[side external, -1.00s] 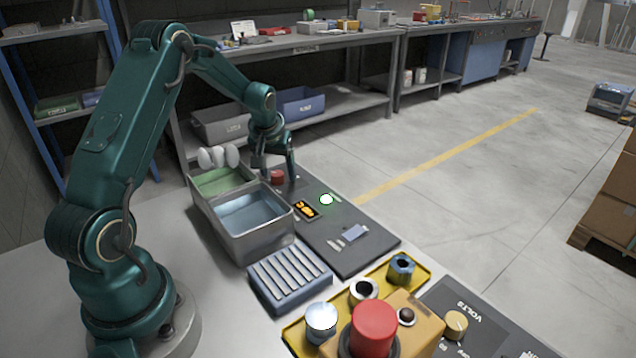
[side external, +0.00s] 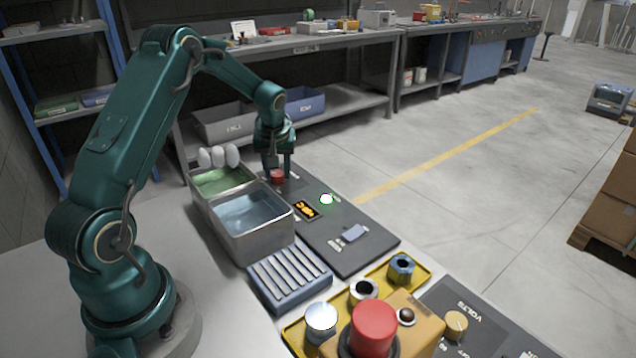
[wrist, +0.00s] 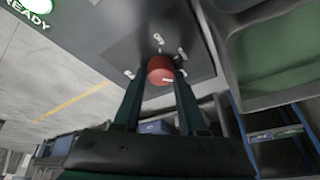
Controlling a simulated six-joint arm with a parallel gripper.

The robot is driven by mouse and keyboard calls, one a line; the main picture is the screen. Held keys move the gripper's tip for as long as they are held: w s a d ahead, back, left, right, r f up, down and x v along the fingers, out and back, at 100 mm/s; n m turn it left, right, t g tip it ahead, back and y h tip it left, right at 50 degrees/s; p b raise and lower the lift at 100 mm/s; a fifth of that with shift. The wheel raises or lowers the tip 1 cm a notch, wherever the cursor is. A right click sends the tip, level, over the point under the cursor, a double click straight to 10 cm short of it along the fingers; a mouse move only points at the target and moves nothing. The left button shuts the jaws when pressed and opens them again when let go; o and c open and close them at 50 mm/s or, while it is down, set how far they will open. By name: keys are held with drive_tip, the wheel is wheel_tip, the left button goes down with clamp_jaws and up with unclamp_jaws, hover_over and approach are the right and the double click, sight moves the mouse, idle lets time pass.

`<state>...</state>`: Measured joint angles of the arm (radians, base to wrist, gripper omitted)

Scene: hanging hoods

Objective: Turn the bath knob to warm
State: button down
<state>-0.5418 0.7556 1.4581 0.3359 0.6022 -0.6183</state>
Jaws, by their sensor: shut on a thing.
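The red bath knob (side external: 278,177) sits at the far end of the dark control panel (side external: 340,256). It shows between my finger tips in the wrist view (wrist: 160,68). My gripper (side external: 279,168) points down over the knob and is shut on it, one finger on each side. Small pale marks surround the knob on the panel, but their wording is too small to read.
A two-part metal bath (side external: 268,246) stands left of the panel, with green and bluish liquid. White rounded parts (side external: 219,156) are above its far end. A slatted blue block (side external: 288,276) and a yellow tray (side external: 426,279) with fittings are nearer. A red button (side external: 373,328) stands in front.

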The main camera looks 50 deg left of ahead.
drive_tip(key=n+g, duration=0.1)
drive_tip(key=n, duration=0.3)
drive_tip(key=shift+w+n+g+y, duration=0.1)
drive_tip(key=shift+n+g+y, duration=0.2)
drive_tip(key=shift+g, duration=0.1)
drive_tip(key=n+g, duration=0.2)
drive_tip(key=n, duration=0.2)
drive_tip(key=shift+n, duration=0.4)
drive_tip(key=shift+d, duration=0.1)
drive_tip(key=shift+c, duration=2.3)
unclamp_jaws()
drive_tip(key=shift+w, duration=0.1)
drive_tip(key=shift+v, duration=2.55)
